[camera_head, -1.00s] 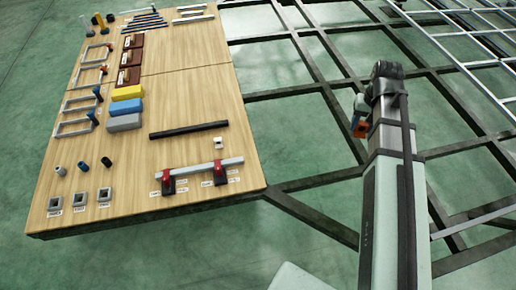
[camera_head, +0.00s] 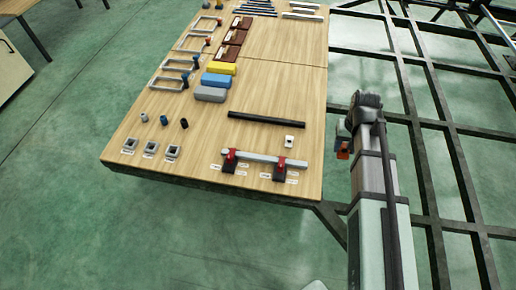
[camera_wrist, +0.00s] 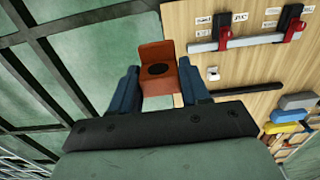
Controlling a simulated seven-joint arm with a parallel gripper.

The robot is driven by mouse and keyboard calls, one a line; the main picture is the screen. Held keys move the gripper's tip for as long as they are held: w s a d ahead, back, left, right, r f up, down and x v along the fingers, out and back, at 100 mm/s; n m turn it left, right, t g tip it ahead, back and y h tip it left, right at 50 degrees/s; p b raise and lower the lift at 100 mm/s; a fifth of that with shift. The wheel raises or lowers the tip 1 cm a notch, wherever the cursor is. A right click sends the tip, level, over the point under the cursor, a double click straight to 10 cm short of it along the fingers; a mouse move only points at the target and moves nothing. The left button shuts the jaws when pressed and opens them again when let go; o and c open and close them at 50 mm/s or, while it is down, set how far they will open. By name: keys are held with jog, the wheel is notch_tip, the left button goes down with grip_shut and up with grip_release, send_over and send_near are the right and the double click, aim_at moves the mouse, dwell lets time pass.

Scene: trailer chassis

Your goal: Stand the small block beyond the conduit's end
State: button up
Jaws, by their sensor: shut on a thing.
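My gripper (camera_wrist: 160,78) is shut on a small orange block (camera_wrist: 158,68) with a dark round spot; the block sits between its blue fingers. In the head view, the orange block (camera_head: 343,150) shows at my gripper (camera_head: 345,143), just off the table's right edge. A pale grey bar (camera_head: 262,157) lies across two red-and-black clamps near the table's front right. A black rod (camera_head: 266,119) lies behind it. I cannot tell which of the two is the conduit. In the wrist view, the grey bar (camera_wrist: 252,40) is at upper right, apart from the block.
The wooden table (camera_head: 215,135) holds a small white piece (camera_head: 289,141) beside the bar's right end, several square sockets (camera_head: 150,147) front left, and yellow, blue and grey blocks (camera_head: 210,94) farther back. The dark chassis frame (camera_head: 415,120) lies to the right.

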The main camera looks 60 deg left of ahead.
jog(key=s+a+f+n, duration=0.2)
jog(key=s+a+f, duration=0.4)
jog(key=s+a, duration=0.45)
jog(key=s+a+f+n, duration=0.2)
jog(key=s+a+f, duration=0.3)
jog(key=s+a, duration=0.55)
jog(key=s+a+f+n, duration=0.2)
jog(key=s+a+f, duration=0.4)
jog(key=s+a, duration=0.45)
jog(key=m, duration=0.6)
send_over(215, 153)
notch_tip(215, 153, down, 7)
jog(key=shift+f, duration=4.5)
jog(key=shift+f, duration=0.15)
jog(key=o, duration=0.6)
jog(key=shift+o, duration=0.8)
